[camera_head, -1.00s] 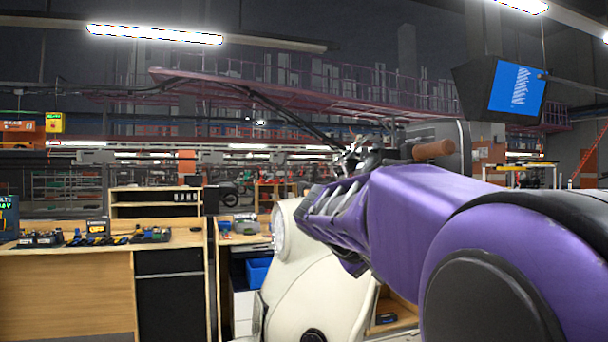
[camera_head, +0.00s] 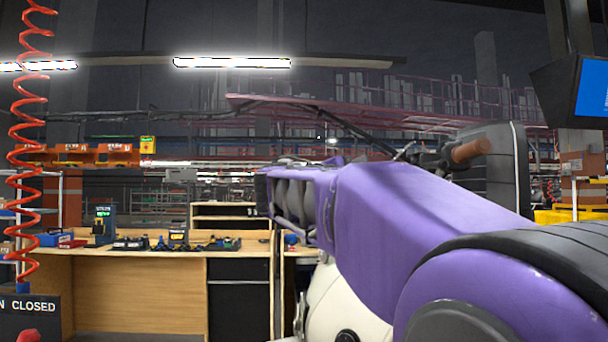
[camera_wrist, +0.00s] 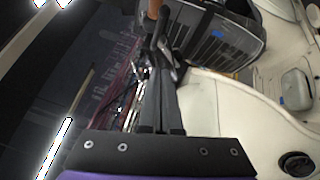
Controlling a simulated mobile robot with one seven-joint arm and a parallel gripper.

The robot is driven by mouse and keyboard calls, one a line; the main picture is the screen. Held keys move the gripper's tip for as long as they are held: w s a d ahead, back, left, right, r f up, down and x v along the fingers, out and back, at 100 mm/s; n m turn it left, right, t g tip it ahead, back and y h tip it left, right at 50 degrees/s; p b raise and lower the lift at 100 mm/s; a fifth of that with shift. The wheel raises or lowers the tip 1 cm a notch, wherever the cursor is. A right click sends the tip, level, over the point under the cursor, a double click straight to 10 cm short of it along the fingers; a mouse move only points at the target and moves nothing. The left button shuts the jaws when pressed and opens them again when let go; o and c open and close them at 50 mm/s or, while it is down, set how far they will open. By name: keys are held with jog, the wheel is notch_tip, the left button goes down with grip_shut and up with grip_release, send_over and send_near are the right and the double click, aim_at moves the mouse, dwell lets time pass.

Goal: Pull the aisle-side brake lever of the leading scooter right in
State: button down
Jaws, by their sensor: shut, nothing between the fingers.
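A cream scooter (camera_head: 335,302) stands behind my purple arm in the head view, with much of its body hidden. Its brown handlebar grip (camera_head: 470,148) shows above my arm, with dark handlebar parts to its left. In the wrist view the brown grip (camera_wrist: 154,9) is at the top edge, beyond my fingers. My gripper (camera_wrist: 162,76) is shut and empty, pointing towards the handlebar. Dark parts by the grip overlap with my fingertips, so I cannot tell the brake lever clearly, nor whether I touch it. The scooter's cream body (camera_wrist: 235,105) lies right of my fingers.
A wooden workbench (camera_head: 140,290) with tools stands at left, with a red coiled hose (camera_head: 28,130) hanging before it and a dark "closed" sign (camera_head: 30,308) below. A dark grey ribbed panel (camera_wrist: 215,45) is close right of the fingers. A blue screen (camera_head: 592,86) hangs upper right.

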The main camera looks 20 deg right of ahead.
jog(key=shift+a+r, duration=0.1)
jog(key=shift+r, duration=0.05)
jog(key=p, duration=0.1)
send_near(431, 167)
jog(key=w+d, duration=0.2)
jog(key=w, duration=0.2)
jog(key=d, duration=0.1)
jog(key=s+d, duration=0.1)
jog(key=d, duration=0.1)
jog(key=shift+s+d+r, duration=0.1)
jog(key=shift+s+r, duration=0.15)
jog(key=shift+s, duration=0.15)
